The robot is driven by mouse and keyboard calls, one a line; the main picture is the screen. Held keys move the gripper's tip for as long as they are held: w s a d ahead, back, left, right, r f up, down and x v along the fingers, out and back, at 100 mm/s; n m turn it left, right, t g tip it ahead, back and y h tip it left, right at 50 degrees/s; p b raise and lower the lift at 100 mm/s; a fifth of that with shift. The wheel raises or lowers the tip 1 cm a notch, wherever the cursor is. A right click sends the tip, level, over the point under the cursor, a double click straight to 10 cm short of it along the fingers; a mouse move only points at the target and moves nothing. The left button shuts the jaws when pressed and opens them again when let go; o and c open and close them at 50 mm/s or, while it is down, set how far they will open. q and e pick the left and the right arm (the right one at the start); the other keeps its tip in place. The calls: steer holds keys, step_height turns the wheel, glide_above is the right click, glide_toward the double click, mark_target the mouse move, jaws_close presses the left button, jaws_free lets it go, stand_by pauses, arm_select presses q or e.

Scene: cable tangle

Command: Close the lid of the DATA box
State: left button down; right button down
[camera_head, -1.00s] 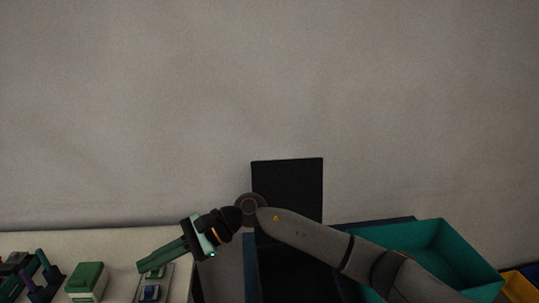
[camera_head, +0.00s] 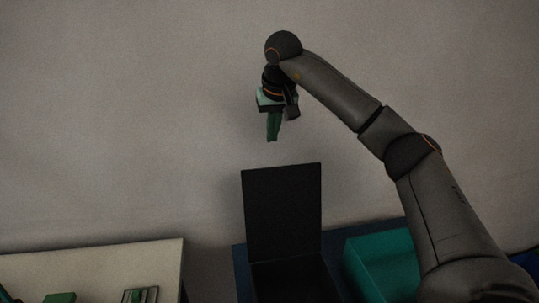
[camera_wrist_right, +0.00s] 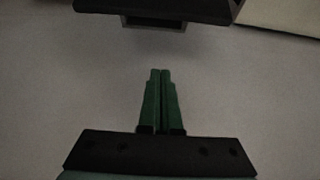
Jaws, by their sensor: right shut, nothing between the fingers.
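A black box (camera_head: 290,280) stands at the bottom middle of the head view. Its black lid (camera_head: 282,212) stands upright, open, at the back towards the wall. No label can be read on it, so I cannot tell from lettering that it is the DATA box. My right gripper (camera_head: 273,138) is above the lid's top edge, pointing down, apart from the lid. In the right wrist view its green fingers (camera_wrist_right: 160,75) are together with nothing between them. A dark edge, perhaps of the box or lid, shows at the top of that view.
A teal bin (camera_head: 385,265) stands right of the black box, under my right arm. The plain wall (camera_head: 130,110) is behind. The space above the table is free.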

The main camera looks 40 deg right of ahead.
steer(key=x, duration=1)
arm_select(q)
steer(key=shift+s+a, duration=0.1)
steer(key=shift+s, duration=0.2)
arm_select(e)
steer(key=shift+s+a+r, duration=0.2)
steer(key=shift+s+a, duration=0.15)
steer(key=shift+s, duration=0.25)
steer(key=shift+s+a+r, duration=0.2)
steer(key=shift+s+a, duration=0.15)
steer(key=shift+s, duration=0.25)
steer(key=shift+s+a+r, duration=0.2)
steer(key=shift+s+a, duration=0.15)
steer(key=shift+s, duration=0.3)
arm_select(q)
steer(key=shift+f, duration=0.1)
